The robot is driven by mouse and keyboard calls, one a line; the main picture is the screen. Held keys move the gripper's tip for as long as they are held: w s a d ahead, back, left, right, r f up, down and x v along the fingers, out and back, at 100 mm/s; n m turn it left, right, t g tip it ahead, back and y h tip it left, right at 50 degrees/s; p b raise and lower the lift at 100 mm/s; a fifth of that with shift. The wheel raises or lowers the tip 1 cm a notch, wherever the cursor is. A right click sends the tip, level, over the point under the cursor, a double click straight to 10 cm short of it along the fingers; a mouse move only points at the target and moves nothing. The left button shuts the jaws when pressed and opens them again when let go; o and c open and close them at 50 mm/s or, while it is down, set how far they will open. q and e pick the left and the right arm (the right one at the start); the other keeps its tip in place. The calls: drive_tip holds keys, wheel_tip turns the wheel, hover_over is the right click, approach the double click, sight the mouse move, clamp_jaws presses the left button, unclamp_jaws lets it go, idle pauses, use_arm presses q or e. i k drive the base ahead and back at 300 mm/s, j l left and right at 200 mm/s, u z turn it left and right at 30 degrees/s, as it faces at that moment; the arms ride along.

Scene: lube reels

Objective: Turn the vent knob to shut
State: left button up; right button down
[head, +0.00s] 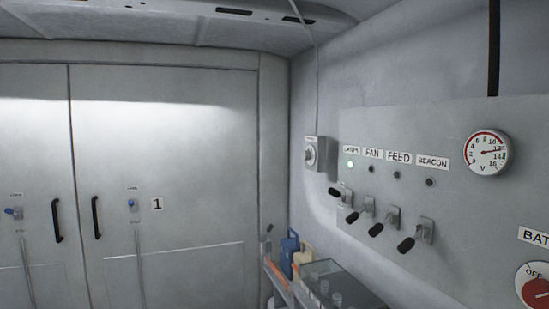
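A small grey box with a round pale knob (310,154) is fixed to the right wall near the corner, left of the switch panel. A thin conduit runs from it up to the ceiling. The small label above the knob is too blurred to read, so I cannot tell whether this is the vent knob or how it is set. Neither of my grippers is in view.
The switch panel (458,215) on the right wall carries several black-handled levers, a round gauge (488,153) and a red battery switch (537,293). Grey cabinet doors (170,120) fill the left. A shelf with bottles (288,252) and a lidded case (340,285) stand below the box.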

sight(307, 156)
drive_tip(key=i+j, duration=0.35)
drive_tip(key=i, duration=0.15)
drive_tip(key=i+j, duration=0.35)
drive_tip(key=i, duration=0.15)
drive_tip(key=i+j, duration=0.35)
drive_tip(key=i, duration=0.15)
drive_tip(key=u, duration=0.05)
